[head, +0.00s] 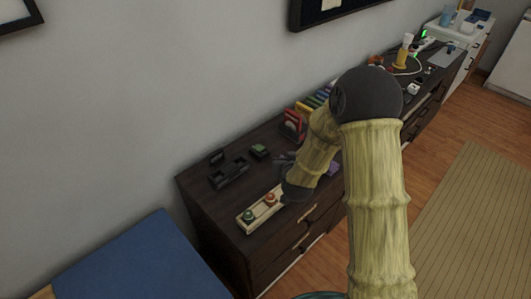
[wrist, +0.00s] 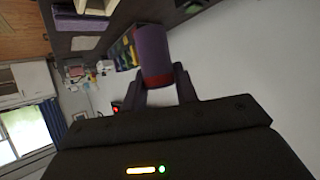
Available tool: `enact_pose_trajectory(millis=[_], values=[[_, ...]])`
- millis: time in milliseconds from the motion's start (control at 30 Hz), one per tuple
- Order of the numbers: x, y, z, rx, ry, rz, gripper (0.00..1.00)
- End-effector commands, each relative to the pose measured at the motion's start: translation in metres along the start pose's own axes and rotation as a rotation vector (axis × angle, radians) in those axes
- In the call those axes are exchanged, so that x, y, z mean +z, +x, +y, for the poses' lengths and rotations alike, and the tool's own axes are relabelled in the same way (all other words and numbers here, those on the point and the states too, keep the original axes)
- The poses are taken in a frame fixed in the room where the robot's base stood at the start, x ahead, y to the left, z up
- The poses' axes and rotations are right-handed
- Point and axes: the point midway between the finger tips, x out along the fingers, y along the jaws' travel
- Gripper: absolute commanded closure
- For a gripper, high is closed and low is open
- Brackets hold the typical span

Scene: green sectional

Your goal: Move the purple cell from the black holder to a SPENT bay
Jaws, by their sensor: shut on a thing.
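The purple cell (wrist: 153,55) is between the fingers of my gripper (wrist: 160,82) in the wrist view. It is a purple cylinder with a reddish band near the fingers, held clear of the dresser. In the head view my gripper is mostly hidden behind my arm. A black holder (head: 229,173) with recesses stands on the dresser's left part. A beige tray (head: 240,222) near the front edge holds a green round piece (head: 248,215) and a red one (head: 270,199). I can read no SPENT label in either view.
The dark dresser (head: 205,200) runs along the wall. A small green-topped item (head: 259,151) and a red rack (head: 293,126) stand behind the tray. A yellow item (head: 404,53) and cables are farther right. A blue-topped surface (head: 140,265) is at lower left.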

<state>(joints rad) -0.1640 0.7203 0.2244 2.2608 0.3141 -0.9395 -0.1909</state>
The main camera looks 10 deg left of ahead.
Motion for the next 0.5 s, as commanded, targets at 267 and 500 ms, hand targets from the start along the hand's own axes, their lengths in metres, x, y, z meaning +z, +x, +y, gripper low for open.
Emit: enact_pose_trajectory(millis=[267,500], values=[[0.076,0.007,0.109,0.273,0.126,0.000,0.97],[0.127,0.019,0.142,0.360,0.167,0.007,0.97]])
